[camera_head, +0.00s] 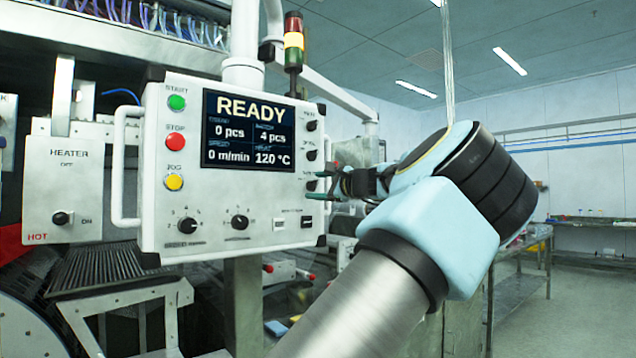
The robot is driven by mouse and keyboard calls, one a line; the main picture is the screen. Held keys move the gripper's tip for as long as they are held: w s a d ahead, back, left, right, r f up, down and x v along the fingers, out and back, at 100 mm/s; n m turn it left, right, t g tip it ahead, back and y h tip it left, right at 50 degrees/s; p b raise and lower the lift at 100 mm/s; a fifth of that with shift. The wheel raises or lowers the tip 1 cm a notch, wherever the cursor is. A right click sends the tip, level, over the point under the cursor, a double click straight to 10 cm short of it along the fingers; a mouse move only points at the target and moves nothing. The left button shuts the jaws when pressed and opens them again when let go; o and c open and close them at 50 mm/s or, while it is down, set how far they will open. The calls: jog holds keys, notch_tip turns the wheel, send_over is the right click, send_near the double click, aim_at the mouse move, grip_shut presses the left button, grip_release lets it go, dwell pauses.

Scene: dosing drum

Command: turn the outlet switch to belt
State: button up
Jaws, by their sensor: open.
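The white control panel (150,200) faces me with its display reading READY. Down its right edge are three small black knobs: the upper knob (312,125), the middle knob (311,155) and the lower knob (311,185). Their labels are too small to read, so I cannot tell which is the outlet switch or where it points. My gripper (320,186) reaches in from the right, open, with its green-tipped fingers at the lower knob, one above and one below. I cannot tell whether they touch it.
Two black dials, the left dial (187,225) and the right dial (239,222), and two small rockers line the panel's bottom. Green, red and yellow buttons run down its left side. A handle (121,165) sticks out at left. A heater box (62,185) stands further left.

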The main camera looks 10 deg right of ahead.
grip_shut()
dwell(0.7)
